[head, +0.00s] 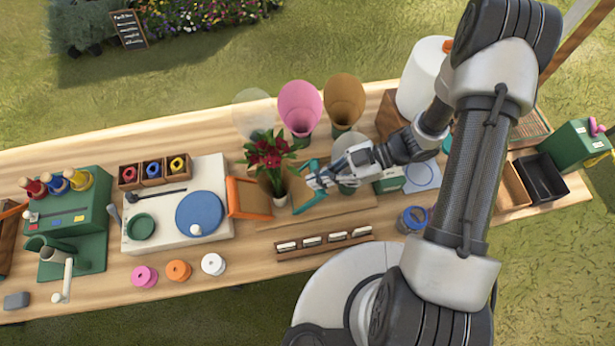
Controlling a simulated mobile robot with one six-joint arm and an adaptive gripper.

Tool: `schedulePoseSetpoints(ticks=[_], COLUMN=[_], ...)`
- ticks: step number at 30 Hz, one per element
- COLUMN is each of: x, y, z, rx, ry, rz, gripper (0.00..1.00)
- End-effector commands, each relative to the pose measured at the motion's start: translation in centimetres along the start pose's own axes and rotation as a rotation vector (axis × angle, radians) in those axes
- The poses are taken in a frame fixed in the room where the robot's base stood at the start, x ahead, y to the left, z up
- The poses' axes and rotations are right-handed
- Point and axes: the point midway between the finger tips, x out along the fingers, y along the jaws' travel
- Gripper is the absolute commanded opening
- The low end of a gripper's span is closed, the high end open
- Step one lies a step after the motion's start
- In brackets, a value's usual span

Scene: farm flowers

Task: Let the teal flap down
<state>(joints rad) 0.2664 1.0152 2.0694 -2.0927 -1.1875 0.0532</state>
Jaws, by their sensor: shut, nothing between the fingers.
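The teal flap (306,201) is a small brown panel with a teal edge, near the middle of the wooden table. It looks raised and tilted; its exact angle is hard to tell. My gripper (315,183) is shut and empty at the flap's upper right side. The fingers overlap the flap in the picture and hide part of it. I cannot tell whether they touch it. The matching orange flap (248,198) stands tilted to the left, beyond the vase.
A vase of red flowers (270,160) stands close left of the teal flap. Pink (300,105) and brown (345,98) cones stand behind. A wooden rack of white-topped pieces (325,241) lies in front. Pink, orange and white spools (178,270) sit front left.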

Motion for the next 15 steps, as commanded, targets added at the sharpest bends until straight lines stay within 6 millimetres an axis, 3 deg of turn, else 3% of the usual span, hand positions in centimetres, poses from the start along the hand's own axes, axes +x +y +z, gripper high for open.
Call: schedulePoseSetpoints(ticks=[4,15], x=[-0.8,-1.8], y=[0.0,0.0], z=[1.4,2.7], rx=[0.002,0.0], ry=[0.091,0.085], rz=[0.001,-0.001], gripper=[0.0,0.0])
